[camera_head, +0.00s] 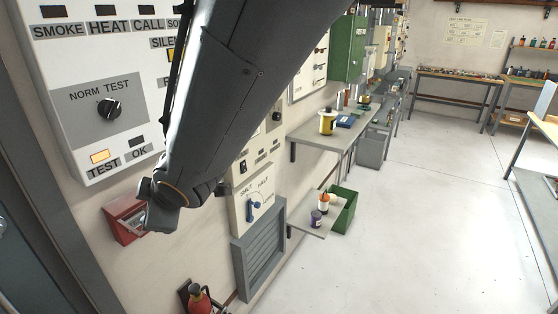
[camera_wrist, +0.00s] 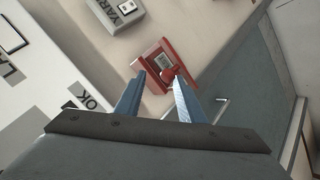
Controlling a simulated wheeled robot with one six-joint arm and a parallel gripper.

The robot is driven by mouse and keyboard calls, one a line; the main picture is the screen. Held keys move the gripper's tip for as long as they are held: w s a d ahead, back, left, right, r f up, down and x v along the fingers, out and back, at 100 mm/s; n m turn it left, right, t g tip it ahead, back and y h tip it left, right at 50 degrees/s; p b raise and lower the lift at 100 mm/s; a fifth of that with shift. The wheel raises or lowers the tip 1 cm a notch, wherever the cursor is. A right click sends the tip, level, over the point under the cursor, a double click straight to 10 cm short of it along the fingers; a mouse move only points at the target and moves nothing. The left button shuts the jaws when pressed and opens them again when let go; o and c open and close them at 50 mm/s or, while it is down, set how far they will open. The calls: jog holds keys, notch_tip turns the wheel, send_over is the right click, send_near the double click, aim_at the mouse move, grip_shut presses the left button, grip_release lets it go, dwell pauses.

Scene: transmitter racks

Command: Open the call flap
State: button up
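A small red wall box (camera_head: 122,220) with a pale labelled front is below the large white panel at the left in the head view. It fits the call flap, but its label is too small to read. In the wrist view the red box (camera_wrist: 150,60) is just beyond my fingertips, and its front looks closed. My gripper (camera_wrist: 160,77) is open, its two blue-grey fingers apart and pointing at the box. I cannot tell whether a fingertip touches it. In the head view my arm hides the fingers and part of the box.
The white panel (camera_head: 70,42) has SMOKE, HEAT and CALL indicators and a NORM/TEST knob (camera_head: 109,108). A grey box (camera_wrist: 116,12) is beside the red box in the wrist view. A fire extinguisher (camera_head: 199,300) is below. Wall shelves (camera_head: 330,140) line the right; open floor (camera_head: 430,220) lies beyond.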

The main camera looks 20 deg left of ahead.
jog(key=shift+s+d+r, duration=0.1)
jog(key=shift+d+r, duration=0.2)
jog(key=shift+r, duration=0.05)
jog(key=v, duration=0.7)
jog(key=shift+f, duration=0.15)
jog(key=w+d+f+m+t+h+b, duration=0.15)
jog(key=w+d+f+m, duration=0.25)
jog(key=w+d, duration=0.4)
jog(key=w+d+f+m+h+b, duration=0.25)
jog(key=w+d+f+m, duration=0.2)
jog(key=d, duration=0.65)
jog(key=w+d+f+m+t+h+b, duration=0.1)
jog(key=w+d+f+m+h, duration=0.2)
jog(key=w+d, duration=0.55)
jog(key=s+d+f+m+g+h+b, duration=0.1)
jog(key=d+f+m, duration=0.3)
jog(key=d, duration=0.5)
jog(key=s+d+f+m+g+b, duration=0.1)
jog(key=s+d+f+m+b, duration=0.1)
jog(key=d, duration=0.8)
jog(key=s+d+f+m+g+h+b, duration=0.1)
jog(key=s+d+f+m+g+b, duration=0.1)
jog(key=s+d+f+m, duration=0.2)
jog(key=d+f+m, duration=0.3)
jog(key=d, duration=0.3)
jog(key=shift+d+h, duration=0.25)
jog(key=shift+h, duration=0.05)
